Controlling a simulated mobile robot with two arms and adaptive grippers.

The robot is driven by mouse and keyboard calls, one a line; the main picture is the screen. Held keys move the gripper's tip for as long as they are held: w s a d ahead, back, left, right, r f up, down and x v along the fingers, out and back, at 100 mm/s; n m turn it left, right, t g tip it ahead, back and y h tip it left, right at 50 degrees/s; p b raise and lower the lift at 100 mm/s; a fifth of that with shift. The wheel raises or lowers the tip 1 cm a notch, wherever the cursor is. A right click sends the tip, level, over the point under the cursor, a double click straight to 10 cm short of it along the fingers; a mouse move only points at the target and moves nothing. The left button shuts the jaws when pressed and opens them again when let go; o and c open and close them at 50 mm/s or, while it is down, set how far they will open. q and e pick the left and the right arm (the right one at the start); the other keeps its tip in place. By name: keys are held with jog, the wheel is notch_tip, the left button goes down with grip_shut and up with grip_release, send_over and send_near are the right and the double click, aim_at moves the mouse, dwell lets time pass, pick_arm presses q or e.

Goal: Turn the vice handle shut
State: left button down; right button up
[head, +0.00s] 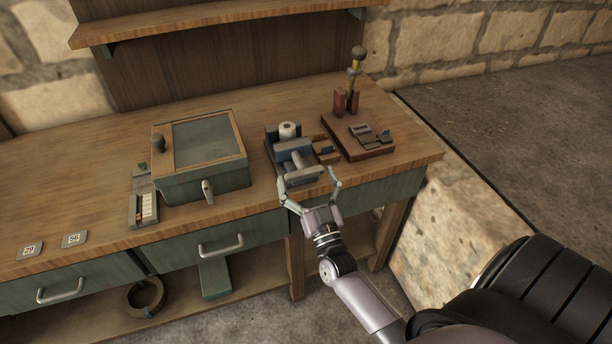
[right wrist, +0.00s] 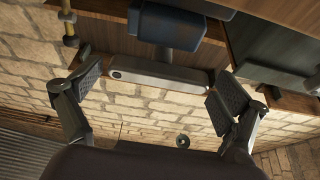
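The vice (head: 291,153) is blue-grey and sits at the front edge of the workbench, with a white roll on its far side. Its handle (head: 303,176) is a grey bar across the front, also seen in the right wrist view (right wrist: 160,73) below the blue vice body (right wrist: 170,25). My right gripper (head: 309,180) is open, with one finger at each end of the bar. In the right wrist view the gripper (right wrist: 157,84) spans the bar lengthwise; I cannot tell whether the fingers touch it. My left gripper is not in view.
A green box with a windowed lid (head: 203,158) stands left of the vice. A reddish board with metal parts (head: 358,138) lies right of it, near an upright brass-coloured tool (head: 353,78). Drawers with handles (head: 220,247) are below the bench top (head: 100,205).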

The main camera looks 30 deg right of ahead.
jog(key=shift+o, duration=0.2)
jog(key=shift+w+d, duration=0.1)
jog(key=shift+w, duration=0.1)
jog(key=v, duration=1.2)
jog(key=s+a+f+n+g+y, duration=0.1)
jog(key=s+a+f+g+y, duration=0.15)
jog(key=f, duration=0.85)
jog(key=s+a+f+n+g+y, duration=0.2)
jog(key=s+f+g, duration=0.15)
jog(key=f, duration=0.65)
jog(key=s+a+f+n+g+y, duration=0.1)
jog(key=s+a+f+g+y, duration=0.2)
jog(key=f, duration=0.8)
jog(key=s+d+f+g+h, duration=0.1)
jog(key=s+f+g, duration=0.5)
jog(key=s, duration=0.6)
jog(key=s+d+f+n+g+h, duration=0.1)
jog(key=s+f+g, duration=0.4)
jog(key=s+f, duration=0.5)
jog(key=s, duration=0.2)
jog(key=shift+s+f+g, duration=0.25)
jog(key=shift+f+g, duration=0.15)
jog(key=shift+a, duration=0.1)
